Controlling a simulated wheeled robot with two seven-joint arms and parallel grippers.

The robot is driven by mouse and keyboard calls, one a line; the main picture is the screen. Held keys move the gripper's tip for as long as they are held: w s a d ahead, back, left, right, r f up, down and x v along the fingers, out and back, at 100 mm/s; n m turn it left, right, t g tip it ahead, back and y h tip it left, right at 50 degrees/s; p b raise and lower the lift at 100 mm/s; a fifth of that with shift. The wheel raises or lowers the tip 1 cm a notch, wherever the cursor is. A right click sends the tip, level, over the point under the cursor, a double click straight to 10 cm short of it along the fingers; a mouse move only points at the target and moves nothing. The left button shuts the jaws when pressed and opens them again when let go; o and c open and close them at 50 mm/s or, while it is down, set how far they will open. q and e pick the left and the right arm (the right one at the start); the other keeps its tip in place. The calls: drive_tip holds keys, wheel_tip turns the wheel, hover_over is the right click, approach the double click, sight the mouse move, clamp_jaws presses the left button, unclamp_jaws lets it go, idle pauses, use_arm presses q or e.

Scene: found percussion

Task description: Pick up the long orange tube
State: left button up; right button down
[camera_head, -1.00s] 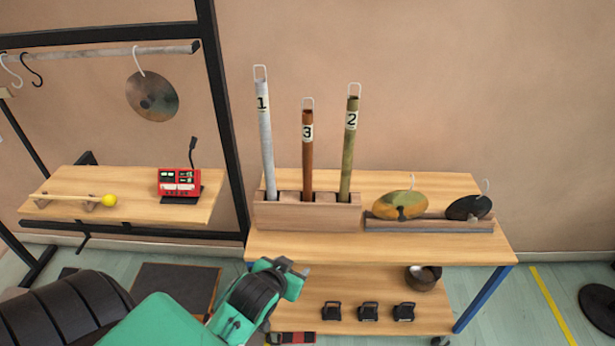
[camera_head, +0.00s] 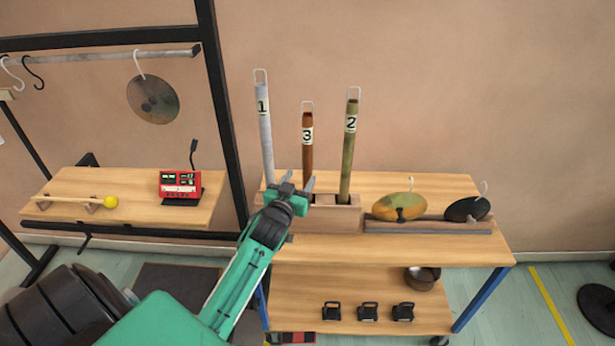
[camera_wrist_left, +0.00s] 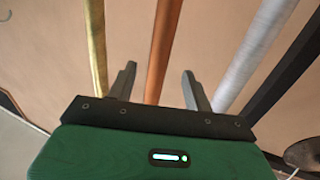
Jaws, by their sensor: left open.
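The orange-brown tube (camera_head: 307,150) with the label 3 stands upright in a wooden rack (camera_head: 335,217) on the table, between the grey tube (camera_head: 265,140) marked 1 and the olive tube (camera_head: 349,150) marked 2. It is the shortest of the three. My left gripper (camera_head: 300,181) is open and empty in front of its lower part, hiding its foot. In the left wrist view the orange tube (camera_wrist_left: 163,45) runs between the two open fingers (camera_wrist_left: 159,72), beyond their tips; I see no contact. The olive and grey tubes lie outside the fingers there.
Two small discs, one brass (camera_head: 400,207) and one black (camera_head: 468,209), rest on a stand right of the rack. A black frame post (camera_head: 226,120) rises at the left. A red device (camera_head: 180,184) and a yellow-headed mallet (camera_head: 75,200) lie on the left shelf.

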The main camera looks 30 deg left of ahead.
sight(306, 168)
use_arm(q)
drive_tip(key=shift+w+a, duration=0.2)
drive_tip(key=shift+w, duration=0.45)
drive_tip(key=shift+w+r, duration=0.1)
drive_tip(key=shift+w, duration=0.1)
drive_tip(key=x, duration=0.1)
drive_tip(key=p+x, duration=0.1)
drive_tip(key=x, duration=0.2)
drive_tip(key=shift+w+r+p, duration=0.15)
drive_tip(key=shift+r+p, duration=0.15)
drive_tip(key=shift+p, duration=0.1)
drive_tip(key=shift+w+f, duration=0.1)
drive_tip(key=shift+w, duration=0.2)
clamp_jaws()
